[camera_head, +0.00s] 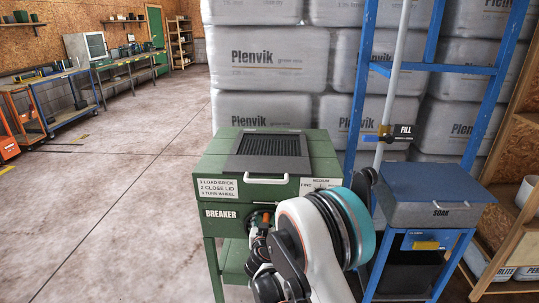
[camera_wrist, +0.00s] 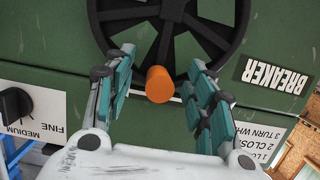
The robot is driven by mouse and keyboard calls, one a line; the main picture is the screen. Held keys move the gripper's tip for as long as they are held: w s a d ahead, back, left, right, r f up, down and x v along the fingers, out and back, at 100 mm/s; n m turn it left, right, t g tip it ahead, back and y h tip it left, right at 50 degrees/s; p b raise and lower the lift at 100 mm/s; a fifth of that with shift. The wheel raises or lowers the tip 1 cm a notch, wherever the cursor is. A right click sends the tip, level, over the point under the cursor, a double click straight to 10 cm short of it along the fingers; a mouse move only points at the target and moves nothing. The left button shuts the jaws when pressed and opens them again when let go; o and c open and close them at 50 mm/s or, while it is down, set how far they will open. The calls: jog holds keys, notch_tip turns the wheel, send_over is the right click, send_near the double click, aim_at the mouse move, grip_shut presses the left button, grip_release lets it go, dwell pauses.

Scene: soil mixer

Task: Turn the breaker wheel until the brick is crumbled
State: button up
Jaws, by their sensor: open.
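The green breaker (camera_head: 225,190) stands in the middle of the head view, its top lid (camera_head: 268,152) down. The brick is not visible. The black spoked breaker wheel (camera_wrist: 238,35) fills the top of the wrist view, on the green front panel. Its orange handle knob (camera_wrist: 160,86) points toward the wrist camera. My gripper (camera_wrist: 161,62) is open, with one teal finger pad on each side of the knob and a visible gap to each. In the head view my arm hides most of the wheel.
A black selector dial (camera_wrist: 14,104) marked fine and medium is on the breaker panel. The blue-framed soak station (camera_head: 435,210) stands close on the right. Wrapped Plenvik bales (camera_head: 265,60) are stacked behind.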

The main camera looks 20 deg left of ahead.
jog(key=f+b+v, duration=0.1)
jog(key=b+v, duration=0.1)
jog(key=v, duration=0.5)
jog(key=shift+s+f, duration=0.35)
jog(key=shift+s, duration=0.2)
jog(key=shift+w+d+r, duration=0.1)
jog(key=shift+d, duration=0.05)
